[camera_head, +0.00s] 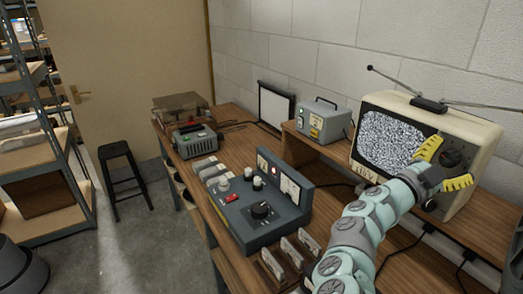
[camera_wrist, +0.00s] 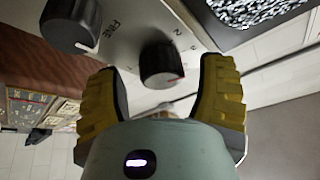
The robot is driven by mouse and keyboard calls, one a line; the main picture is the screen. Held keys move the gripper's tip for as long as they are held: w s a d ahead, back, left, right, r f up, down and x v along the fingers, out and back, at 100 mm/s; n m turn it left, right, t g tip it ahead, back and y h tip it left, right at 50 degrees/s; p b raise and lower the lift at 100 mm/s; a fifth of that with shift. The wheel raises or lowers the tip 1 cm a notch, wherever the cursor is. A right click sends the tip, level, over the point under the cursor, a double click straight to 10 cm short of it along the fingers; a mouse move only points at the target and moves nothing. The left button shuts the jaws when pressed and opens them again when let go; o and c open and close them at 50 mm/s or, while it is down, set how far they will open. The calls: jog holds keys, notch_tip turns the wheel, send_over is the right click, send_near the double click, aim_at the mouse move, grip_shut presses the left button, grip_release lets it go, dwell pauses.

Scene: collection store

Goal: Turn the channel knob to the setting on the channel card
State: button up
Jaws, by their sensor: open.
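The beige television (camera_head: 484,150) stands on the wooden bench at the right, its screen full of static. In the wrist view the dark channel knob (camera_wrist: 160,62) is between my two yellow fingertips, with a gap on each side. Numerals, including a 2, are printed on the panel beside it, and a small reddish mark shows on the knob's lower right edge. My gripper (camera_head: 446,166) is open at the television's control panel. A second dark knob (camera_wrist: 70,25), near the word FINE, is at the upper left. I cannot make out a channel card.
A grey console (camera_head: 260,218) with a knob and meters stands on the bench left of my arm. A grey-green box (camera_head: 322,122) sits on the raised shelf left of the television. The television's antenna rods (camera_head: 395,82) spread above it.

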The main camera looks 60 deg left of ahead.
jog(key=v, duration=1.2)
jog(key=shift+w+r, duration=0.1)
